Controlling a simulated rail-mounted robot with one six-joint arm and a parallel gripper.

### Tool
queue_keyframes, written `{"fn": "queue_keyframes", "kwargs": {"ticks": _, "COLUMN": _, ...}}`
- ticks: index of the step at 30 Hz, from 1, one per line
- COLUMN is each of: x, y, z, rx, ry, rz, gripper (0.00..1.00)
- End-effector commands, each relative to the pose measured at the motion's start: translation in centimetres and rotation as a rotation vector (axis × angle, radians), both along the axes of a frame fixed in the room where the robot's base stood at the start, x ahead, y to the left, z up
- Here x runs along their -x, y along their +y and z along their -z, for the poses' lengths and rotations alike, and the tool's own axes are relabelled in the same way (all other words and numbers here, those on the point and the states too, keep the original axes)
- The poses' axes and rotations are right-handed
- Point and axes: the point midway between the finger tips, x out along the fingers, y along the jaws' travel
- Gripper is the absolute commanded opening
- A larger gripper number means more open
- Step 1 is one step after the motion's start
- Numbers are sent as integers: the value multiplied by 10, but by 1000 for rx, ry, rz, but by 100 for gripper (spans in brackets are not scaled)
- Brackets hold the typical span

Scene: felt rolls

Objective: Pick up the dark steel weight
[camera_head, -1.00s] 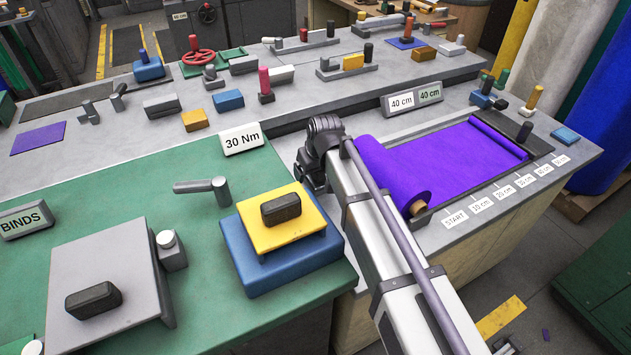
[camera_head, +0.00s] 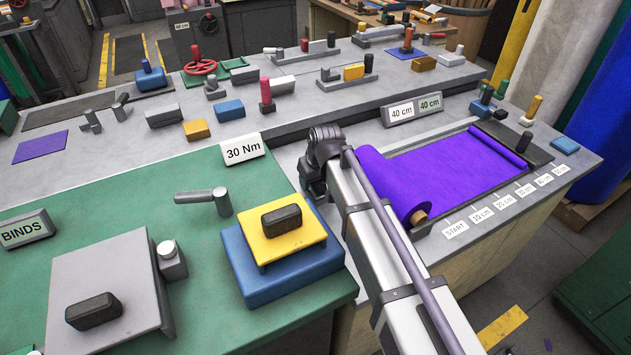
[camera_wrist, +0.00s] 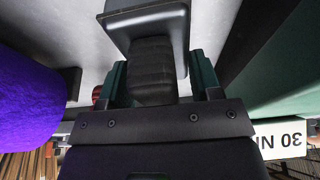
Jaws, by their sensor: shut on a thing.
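The dark steel weight (camera_wrist: 146,28) shows at the top of the wrist view as a dark grey square block with a ribbed black grip. My gripper (camera_wrist: 158,78) has its two green fingers on either side of that grip and is shut on it. The pale bench top shows behind the weight; I cannot tell whether the weight touches it. In the head view my own arm hides the gripper's fingers and the weight.
The purple felt roll (camera_head: 388,190) lies right of my arm and also shows in the wrist view (camera_wrist: 28,100). The 30 Nm sign (camera_head: 242,149) stands to the left. A yellow plate (camera_head: 300,240) on a blue block (camera_head: 255,280) sits on the green mat in front.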

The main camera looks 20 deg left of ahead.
Motion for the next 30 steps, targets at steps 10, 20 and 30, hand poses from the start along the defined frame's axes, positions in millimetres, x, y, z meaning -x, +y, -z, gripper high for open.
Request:
{"fn": "queue_keyframes", "kwargs": {"ticks": 10, "x": 0, "y": 0, "z": -79, "rx": 0, "ry": 0, "rz": 0, "gripper": 25}}
{"fn": "queue_keyframes", "kwargs": {"ticks": 20, "x": 0, "y": 0, "z": -98, "rx": 0, "ry": 0, "rz": 0, "gripper": 25}}
{"fn": "queue_keyframes", "kwargs": {"ticks": 30, "x": 0, "y": 0, "z": -98, "rx": 0, "ry": 0, "rz": 0, "gripper": 25}}
